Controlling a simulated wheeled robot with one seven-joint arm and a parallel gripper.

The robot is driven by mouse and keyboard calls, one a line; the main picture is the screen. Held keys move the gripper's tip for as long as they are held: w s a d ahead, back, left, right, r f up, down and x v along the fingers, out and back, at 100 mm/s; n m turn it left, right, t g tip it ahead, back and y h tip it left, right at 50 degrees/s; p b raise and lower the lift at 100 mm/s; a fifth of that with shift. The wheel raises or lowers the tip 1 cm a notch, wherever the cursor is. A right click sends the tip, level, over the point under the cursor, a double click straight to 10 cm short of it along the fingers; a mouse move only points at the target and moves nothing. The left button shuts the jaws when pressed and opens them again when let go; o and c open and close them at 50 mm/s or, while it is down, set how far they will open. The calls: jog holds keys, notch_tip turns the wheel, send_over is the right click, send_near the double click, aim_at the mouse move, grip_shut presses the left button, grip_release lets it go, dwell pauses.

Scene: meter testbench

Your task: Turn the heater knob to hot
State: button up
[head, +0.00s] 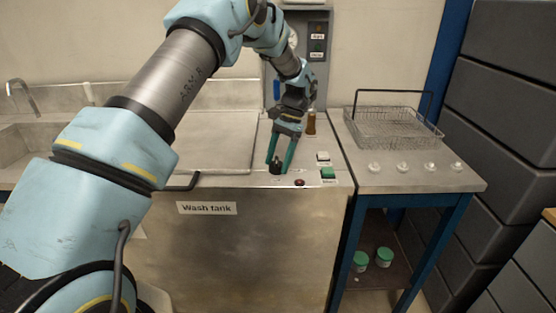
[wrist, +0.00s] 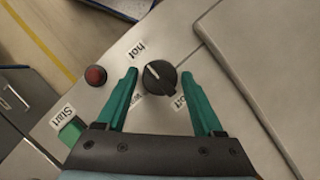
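The heater knob (wrist: 159,77) is black and round with a white pointer line. In the wrist view its line points up and left, toward the side of the "hot" label (wrist: 138,50). A label ending in "off" lies to its lower right, and another label, partly hidden by a finger, to its lower left. My gripper (wrist: 164,76) is open, its two green fingers on either side of the knob with visible gaps. In the head view the knob (head: 276,168) is low between the fingertips of my gripper on the wash tank top.
A red button (wrist: 95,75) sits left of the knob in the wrist view, with a green Start button (wrist: 71,130) below it. In the head view, a wire basket (head: 395,127) and several white knobs are on the right table.

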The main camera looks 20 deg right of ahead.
jog(key=shift+o, duration=1.2)
jog(key=shift+r, duration=0.1)
jog(key=b+v, duration=0.2)
jog(key=v, duration=0.8)
jog(key=shift+r+b, duration=0.35)
jog(key=shift+w+d, duration=0.1)
jog(key=w+a+n+h, duration=0.25)
jog(key=a+n, duration=0.35)
jog(key=a, duration=1.6)
jog(key=s+a+f+n+t+h, duration=0.2)
jog(key=s+a+n, duration=0.5)
jog(key=s+a, duration=0.8)
jog(key=a+f+t, duration=0.1)
jog(key=a, duration=0.3)
